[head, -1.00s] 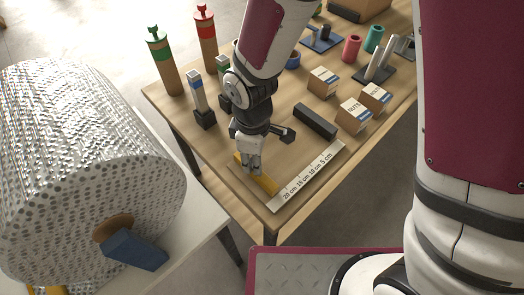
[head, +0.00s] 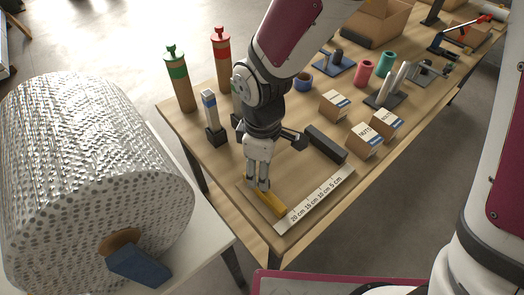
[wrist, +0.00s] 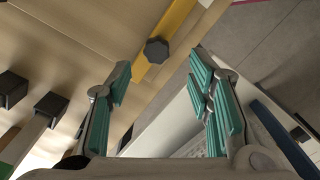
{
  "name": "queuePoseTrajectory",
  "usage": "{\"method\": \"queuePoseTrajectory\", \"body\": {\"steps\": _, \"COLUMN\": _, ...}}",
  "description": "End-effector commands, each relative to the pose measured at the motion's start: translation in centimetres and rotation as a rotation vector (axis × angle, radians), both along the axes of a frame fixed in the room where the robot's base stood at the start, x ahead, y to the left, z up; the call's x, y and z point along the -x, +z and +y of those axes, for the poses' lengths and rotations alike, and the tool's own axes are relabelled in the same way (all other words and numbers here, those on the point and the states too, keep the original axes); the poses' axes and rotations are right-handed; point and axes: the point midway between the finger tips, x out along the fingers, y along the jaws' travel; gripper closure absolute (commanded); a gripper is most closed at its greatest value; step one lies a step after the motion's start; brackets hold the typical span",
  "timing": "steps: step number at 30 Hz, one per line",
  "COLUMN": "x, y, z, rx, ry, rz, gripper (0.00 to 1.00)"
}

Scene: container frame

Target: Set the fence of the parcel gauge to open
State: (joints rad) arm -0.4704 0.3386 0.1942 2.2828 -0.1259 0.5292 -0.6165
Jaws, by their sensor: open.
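The parcel gauge is a flat wooden board (head: 250,188) with a white scale strip (head: 318,199) marked 5 to 20 cm. Its yellow fence (head: 272,204) lies across the board at the 20 cm end; a dark block (head: 325,143) stands at the 5 cm end. My gripper (head: 258,186) points down over the fence's back part and hides some of it. In the wrist view my gripper (wrist: 163,88) is open and empty, and the yellow fence (wrist: 176,28) with a dark faceted knob (wrist: 156,51) shows beyond the fingertips. The knob seems apart from both fingers.
Small cartons (head: 335,104) stand right of the gauge. A large bubble-wrap roll (head: 90,170) fills the left foreground. Floor lies open beyond the table's front edge.

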Motion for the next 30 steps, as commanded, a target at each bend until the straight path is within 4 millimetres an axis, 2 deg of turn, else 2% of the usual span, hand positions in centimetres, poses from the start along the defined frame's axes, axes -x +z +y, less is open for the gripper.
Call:
{"method": "queuePoseTrajectory", "body": {"steps": 1, "x": -0.1, "y": 1.2, "z": 0.0, "rx": -0.003, "ry": -0.003, "rz": -0.006, "gripper": 0.53}}
{"method": "queuePoseTrajectory", "body": {"steps": 6, "x": -0.1, "y": 4.2, "z": 0.0, "rx": -0.001, "ry": -0.001, "rz": -0.003, "gripper": 0.53}}
{"method": "queuePoseTrajectory", "body": {"steps": 12, "x": 0.0, "y": 6.2, "z": 0.1, "rx": -0.001, "ry": 0.0, "rz": 0.0, "gripper": 0.53}}
{"method": "queuePoseTrajectory", "body": {"steps": 30, "x": -0.1, "y": 6.9, "z": -0.3, "rx": -0.001, "ry": -0.016, "rz": -0.006, "gripper": 0.53}}
